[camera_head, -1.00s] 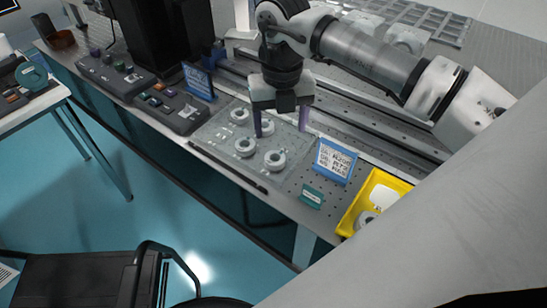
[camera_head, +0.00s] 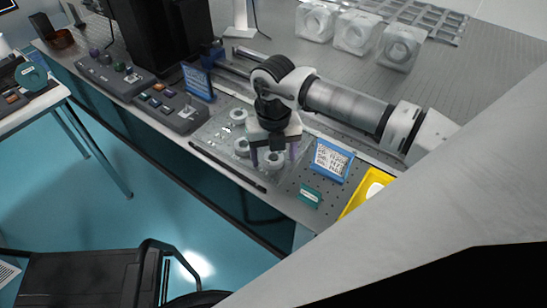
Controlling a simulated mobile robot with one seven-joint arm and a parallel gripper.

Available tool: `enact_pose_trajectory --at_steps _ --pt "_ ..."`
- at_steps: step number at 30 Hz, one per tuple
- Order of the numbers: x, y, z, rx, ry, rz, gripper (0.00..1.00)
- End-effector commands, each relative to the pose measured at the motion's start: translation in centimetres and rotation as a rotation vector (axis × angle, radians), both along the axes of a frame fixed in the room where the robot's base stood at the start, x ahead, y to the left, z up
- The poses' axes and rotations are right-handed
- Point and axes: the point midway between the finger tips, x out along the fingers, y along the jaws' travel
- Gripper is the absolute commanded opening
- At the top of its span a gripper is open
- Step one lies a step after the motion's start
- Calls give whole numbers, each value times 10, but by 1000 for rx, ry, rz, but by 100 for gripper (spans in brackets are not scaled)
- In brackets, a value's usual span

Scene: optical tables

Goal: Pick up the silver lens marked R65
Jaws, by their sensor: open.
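Several white ring-shaped lens mounts stand on a clear tray (camera_head: 215,132) on the optical table. One ring (camera_head: 238,115) is at the back, one ring (camera_head: 242,147) is at the left, and one ring (camera_head: 272,161) is nearest the front. The marking R65 cannot be read on any of them, so I cannot tell which is the silver lens. My gripper (camera_head: 274,157) is open and points down, with its fingers on either side of the front ring in the picture. I cannot tell its height over the ring. My gripper hides part of the tray behind it.
A blue-framed sign (camera_head: 331,160), a small teal label (camera_head: 309,196) and a yellow bin (camera_head: 368,190) are to the right. Dark control boxes (camera_head: 172,107) and another blue sign (camera_head: 198,82) are to the left. Clear cases (camera_head: 357,32) stand at the back.

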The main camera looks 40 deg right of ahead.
Motion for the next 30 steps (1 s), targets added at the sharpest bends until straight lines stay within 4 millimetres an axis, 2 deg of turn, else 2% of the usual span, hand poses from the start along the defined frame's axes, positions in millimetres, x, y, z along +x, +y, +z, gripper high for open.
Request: enact_pose_trajectory --at_steps 2,12,23,26,30 --pt "0 0 0 0 0 0 66" --pt "0 0 0 0 1 0 22" --pt "0 0 5 0 0 0 21" --pt "0 -1 13 -2 1 -1 21" --pt "0 -1 35 -3 -2 0 21"
